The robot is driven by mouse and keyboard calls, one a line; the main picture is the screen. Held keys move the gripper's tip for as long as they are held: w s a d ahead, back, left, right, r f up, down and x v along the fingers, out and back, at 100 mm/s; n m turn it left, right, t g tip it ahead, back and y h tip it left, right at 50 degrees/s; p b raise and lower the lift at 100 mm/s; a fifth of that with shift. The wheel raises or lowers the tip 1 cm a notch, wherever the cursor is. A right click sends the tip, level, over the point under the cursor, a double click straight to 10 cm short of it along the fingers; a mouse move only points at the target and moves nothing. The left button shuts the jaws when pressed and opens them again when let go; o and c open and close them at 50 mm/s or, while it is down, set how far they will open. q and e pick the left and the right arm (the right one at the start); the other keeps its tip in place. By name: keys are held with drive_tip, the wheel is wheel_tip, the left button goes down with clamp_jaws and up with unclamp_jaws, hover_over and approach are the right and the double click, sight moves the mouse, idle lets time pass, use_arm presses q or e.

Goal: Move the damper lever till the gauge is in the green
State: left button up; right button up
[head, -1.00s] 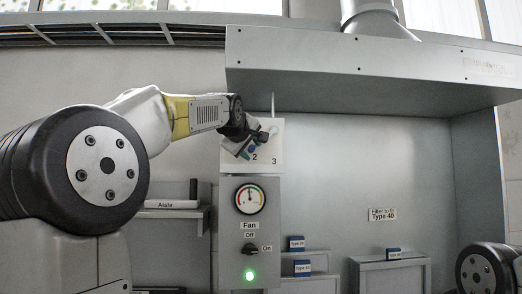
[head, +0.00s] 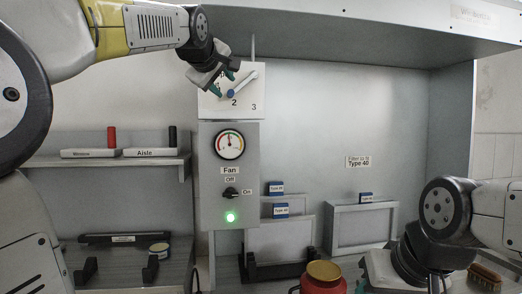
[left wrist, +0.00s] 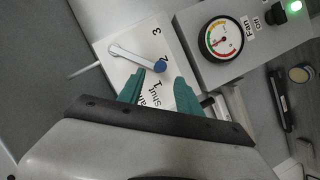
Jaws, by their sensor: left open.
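The damper lever (head: 243,84) is a pale bar with a blue knob on a white plate (head: 246,107) numbered 1, 2 and 3. It slants down to the left, with its knob near the 2. The left wrist view shows the lever (left wrist: 135,56) too. My left gripper (head: 223,84) is open at the plate, its teal fingers either side of the knob's line; contact is not clear. The gauge (head: 229,144) sits below, its needle pointing roughly up; the exact colour under it is hard to tell. My right gripper (head: 366,280) is low at the right, its fingers mostly hidden.
The fan panel has a switch (head: 231,193) and a lit green lamp (head: 230,217). The hood (head: 360,20) overhangs above.

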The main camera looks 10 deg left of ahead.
use_arm(q)
drive_tip(key=s+d+f+m+g, duration=0.1)
drive_tip(key=s+f+m+g, duration=0.2)
drive_tip(key=s+f, duration=0.5)
drive_tip(key=s+d+f+m+g+h, duration=0.1)
drive_tip(key=s+f+m+g, duration=0.2)
drive_tip(key=s+f, duration=0.6)
drive_tip(key=s+d+f+m+g, duration=0.2)
drive_tip(key=s+f+m, duration=0.3)
drive_tip(key=f, duration=1.9)
drive_tip(key=s+g, duration=0.1)
drive_tip(key=s, duration=0.3)
drive_tip(key=shift+s+f+h, duration=0.15)
drive_tip(key=shift+h, duration=0.15)
